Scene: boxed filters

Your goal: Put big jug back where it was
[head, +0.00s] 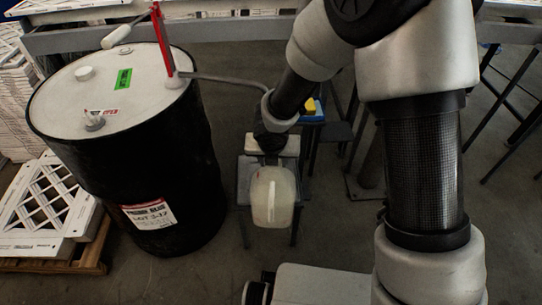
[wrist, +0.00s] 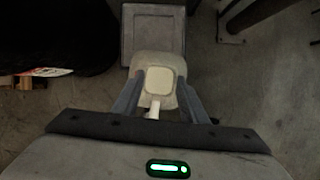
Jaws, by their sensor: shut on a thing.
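The big jug (head: 272,200) is a pale, translucent container below my gripper (head: 270,158) in the head view. In the wrist view the jug (wrist: 152,65) sits between the two fingers of my gripper (wrist: 157,90), which are shut on it. A small grey stool or stand (head: 245,180) is behind and below the jug in the head view. In the wrist view its square top (wrist: 153,20) lies just beyond the jug. I cannot tell whether the jug touches the stand. The jug looks about upright.
A large black drum (head: 130,165) with a pale lid, a red-handled pump and a spout pipe (head: 225,80) stands left of the jug. Stacked white filters (head: 45,210) on a pallet are at far left. Table legs (head: 510,95) stand at right. Some floor around the stand is clear.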

